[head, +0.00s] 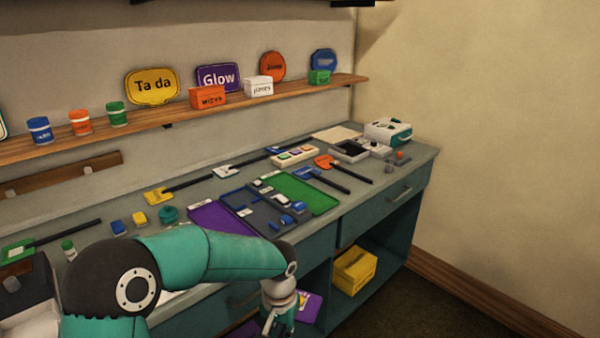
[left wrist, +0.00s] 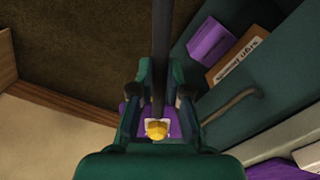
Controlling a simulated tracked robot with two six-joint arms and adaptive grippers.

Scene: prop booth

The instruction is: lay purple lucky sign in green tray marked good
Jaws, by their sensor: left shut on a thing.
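My left gripper (head: 276,320) hangs low in front of the counter in the head view. In the left wrist view its fingers (left wrist: 159,98) are shut on the dark stick of a purple sign (left wrist: 157,129) with a white and yellow emblem. The sign is partly hidden by the fingers. In the head view a purple panel with a yellow mark (head: 309,306) shows just right of the gripper, apparently this sign. A flat green tray (head: 318,197) lies on the counter, above and beyond the gripper; its marking is not readable. My right gripper is not in view.
A purple tray (head: 208,221) and a grey divided tray (head: 243,216) with small items lie left of the green one. Stick signs (head: 345,171) lie beyond it. Open cabinet shelves below hold a yellow box (head: 354,270). A drawer handle (left wrist: 232,105) is near the gripper.

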